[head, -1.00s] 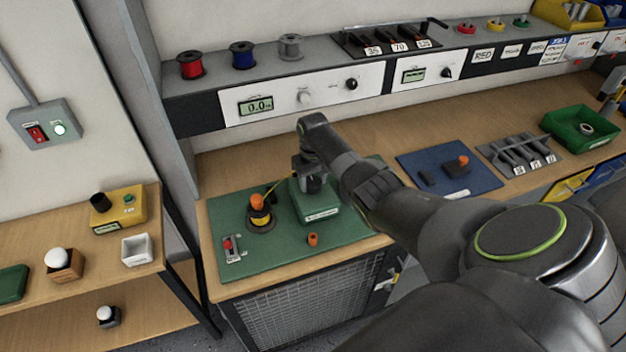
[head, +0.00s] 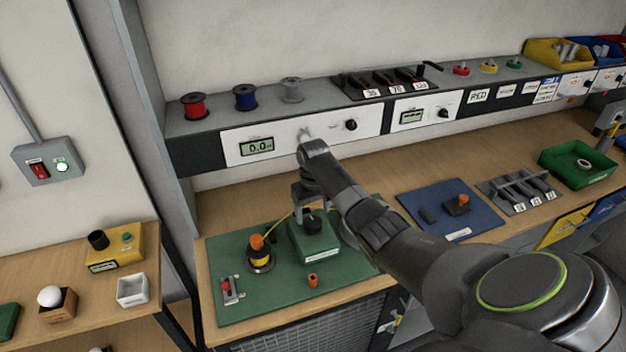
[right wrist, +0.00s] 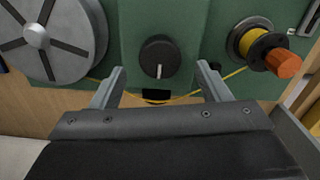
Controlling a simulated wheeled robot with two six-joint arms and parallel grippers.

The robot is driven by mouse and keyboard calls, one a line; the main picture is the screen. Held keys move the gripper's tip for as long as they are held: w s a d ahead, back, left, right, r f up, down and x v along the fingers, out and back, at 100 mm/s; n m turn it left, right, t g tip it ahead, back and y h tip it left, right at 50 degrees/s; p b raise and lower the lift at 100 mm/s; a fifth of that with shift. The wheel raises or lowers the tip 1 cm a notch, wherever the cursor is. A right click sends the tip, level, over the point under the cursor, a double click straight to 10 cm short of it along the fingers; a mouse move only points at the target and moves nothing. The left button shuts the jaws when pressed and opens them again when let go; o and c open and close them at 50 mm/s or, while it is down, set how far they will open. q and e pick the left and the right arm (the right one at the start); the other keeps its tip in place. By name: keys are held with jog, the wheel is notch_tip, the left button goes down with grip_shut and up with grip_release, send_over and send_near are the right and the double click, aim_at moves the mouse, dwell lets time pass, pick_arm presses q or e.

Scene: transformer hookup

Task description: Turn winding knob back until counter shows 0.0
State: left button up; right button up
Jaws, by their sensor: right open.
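The winding knob is a black round knob with a white pointer line, on top of a green box (head: 322,248). It shows clearly as the knob (right wrist: 159,57) in the right wrist view, its line pointing toward the gripper. My right gripper (head: 311,208) is above the box, open and empty, its fingers either side of the knob and apart from it. A dark window (right wrist: 157,95) sits beside the knob; no digits are readable there. A display (head: 257,146) on the shelf panel reads 0.0. My left gripper is not in view.
On the green mat (head: 245,302), a yellow wire spool (head: 262,259) with an orange top stands left of the box, its wire running to the box. A small orange piece (head: 313,281) lies in front. A grey reel (right wrist: 40,38) is beside the box.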

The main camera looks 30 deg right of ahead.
aim_at(313, 221)
notch_tip(313, 221, up, 13)
jog(key=shift+r, duration=0.15)
dwell(0.4)
